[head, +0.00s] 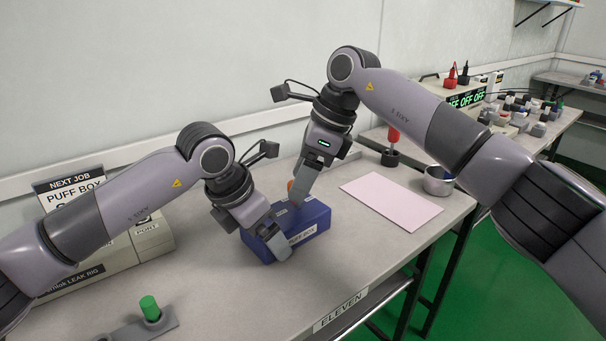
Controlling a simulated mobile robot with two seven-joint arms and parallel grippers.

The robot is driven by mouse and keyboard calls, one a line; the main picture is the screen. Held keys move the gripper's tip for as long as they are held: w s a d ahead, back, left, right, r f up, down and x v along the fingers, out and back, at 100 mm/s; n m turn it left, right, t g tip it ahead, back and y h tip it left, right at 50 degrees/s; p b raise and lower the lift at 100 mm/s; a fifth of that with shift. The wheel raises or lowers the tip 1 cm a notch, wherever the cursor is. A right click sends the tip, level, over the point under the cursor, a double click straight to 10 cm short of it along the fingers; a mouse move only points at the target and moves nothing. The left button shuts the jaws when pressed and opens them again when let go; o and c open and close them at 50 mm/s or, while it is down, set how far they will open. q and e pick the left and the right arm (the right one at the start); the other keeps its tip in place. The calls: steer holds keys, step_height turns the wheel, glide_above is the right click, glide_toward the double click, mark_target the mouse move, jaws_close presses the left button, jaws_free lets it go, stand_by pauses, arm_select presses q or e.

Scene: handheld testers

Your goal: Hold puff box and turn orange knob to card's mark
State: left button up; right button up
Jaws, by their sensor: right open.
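The blue puff box (312,222) sits on the bench, its front label partly covered. My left gripper (273,236) reaches over the box's left part, with one finger down along the front face; it looks shut on the box, its far finger hidden. The orange knob (291,185) shows in part above the box's back edge. My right gripper (300,190) is open right at the knob, with one finger in front of it; I cannot tell if it touches. The NEXT JOB card (68,188) stands at the left; my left arm hides its lower part and any mark.
A leak rig (150,240) stands at the left, behind my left arm. A green-topped peg (150,308) is at the front left. A pink sheet (390,200), a metal cup (438,181) and a red-handled tool (392,145) are at the right. The front middle bench is clear.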

steer(key=c, duration=1)
steer(key=shift+c, duration=0.2)
steer(key=shift+w+n+g, duration=0.2)
steer(key=shift+n+g, duration=0.6)
steer(key=shift+n, duration=1.4)
steer(key=o, duration=1)
steer(key=shift+o, duration=0.2)
steer(key=shift+m, duration=0.4)
